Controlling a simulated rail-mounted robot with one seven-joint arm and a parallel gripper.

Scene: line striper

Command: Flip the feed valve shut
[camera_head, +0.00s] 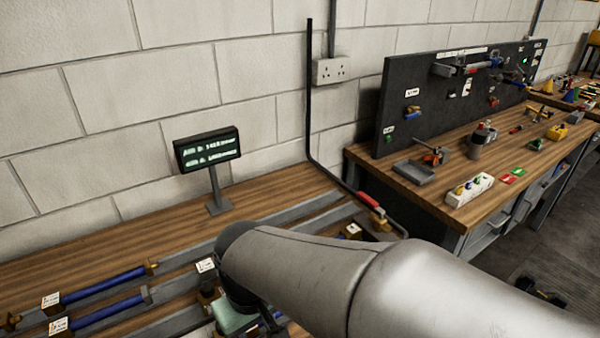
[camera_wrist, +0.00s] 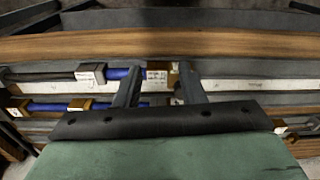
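A valve with a red lever (camera_head: 372,203) and a brass body (camera_head: 382,225) sits at the end of the black pipe, right of centre in the head view. It looks like the feed valve, though I cannot read its label. The lever slants, roughly in line with the pipe. My gripper (camera_wrist: 160,82) is open in the wrist view, its two fingers apart over the blue-tube rig with nothing held. In the head view my arm hides the fingers; only the green gripper body (camera_head: 235,315) shows, left of and nearer than the valve.
Blue tubes (camera_head: 103,285) with brass fittings and white tags lie on the left bench. A display (camera_head: 207,149) stands behind them. A black pipe (camera_head: 309,100) runs down the wall. A tool bench (camera_head: 400,203) with a dark pegboard (camera_head: 400,100) stands on the right.

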